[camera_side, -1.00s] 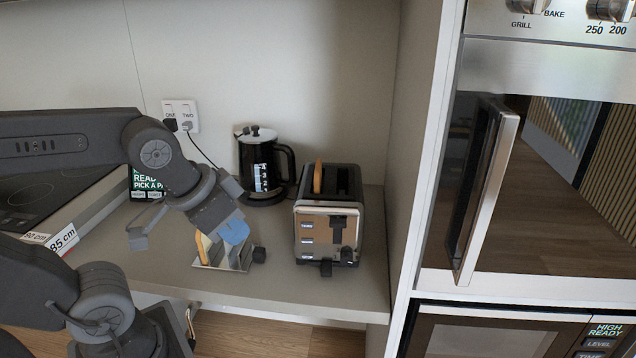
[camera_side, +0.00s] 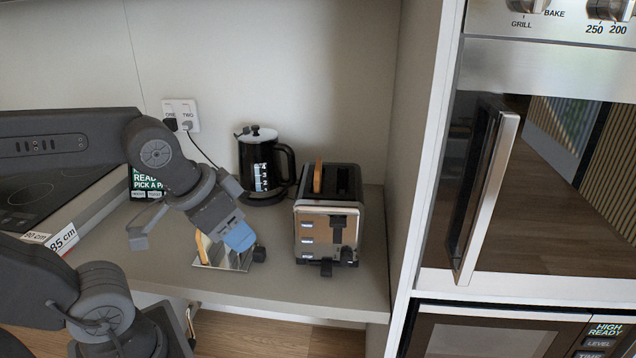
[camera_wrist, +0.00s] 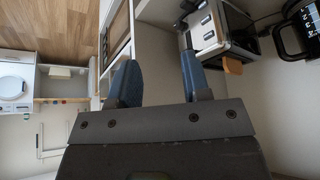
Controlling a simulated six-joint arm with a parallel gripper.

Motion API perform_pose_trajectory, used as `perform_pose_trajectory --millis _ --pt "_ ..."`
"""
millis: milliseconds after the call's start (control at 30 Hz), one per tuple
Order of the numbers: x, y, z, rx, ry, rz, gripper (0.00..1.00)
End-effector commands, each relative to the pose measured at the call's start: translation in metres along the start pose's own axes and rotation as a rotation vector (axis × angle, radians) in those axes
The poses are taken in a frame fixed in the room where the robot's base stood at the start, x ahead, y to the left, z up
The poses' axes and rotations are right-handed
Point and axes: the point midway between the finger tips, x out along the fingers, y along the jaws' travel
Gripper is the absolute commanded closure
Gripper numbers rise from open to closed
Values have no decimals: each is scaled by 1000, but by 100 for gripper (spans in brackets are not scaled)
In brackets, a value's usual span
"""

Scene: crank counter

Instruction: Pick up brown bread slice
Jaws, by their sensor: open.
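A brown bread slice (camera_side: 318,178) stands upright in a slot of the silver and black toaster (camera_side: 321,235), its top sticking out. It also shows in the wrist view (camera_wrist: 232,66) at the toaster's edge. Another tan, bread-like slice (camera_side: 202,247) stands on a shiny, mirror-like plate (camera_side: 238,262) on the counter, partly hidden by my gripper. My gripper (camera_side: 240,236) has blue fingers and is over that plate, left of the toaster. In the wrist view my gripper (camera_wrist: 160,82) is open, with nothing between its fingers.
A black kettle (camera_side: 265,170) stands behind and left of the toaster, its cord running to a wall outlet (camera_side: 181,115). A tall oven cabinet (camera_side: 425,180) bounds the counter on the right. A hob (camera_side: 40,195) lies at left. Bare counter (camera_side: 280,288) lies in front of the toaster.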

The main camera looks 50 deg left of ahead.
Motion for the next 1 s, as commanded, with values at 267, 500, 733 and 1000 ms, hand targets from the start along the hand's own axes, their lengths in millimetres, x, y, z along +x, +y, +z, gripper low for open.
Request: perform_pose_trajectory --millis 267,500,733,1000 --pt "-6 -16 -53 -119 -29 -51 56" --pt "7 -62 -156 -386 -75 -173 56" --pt "44 -118 -232 -628 -95 -293 56" --pt "72 -154 -263 -765 -95 -363 56"
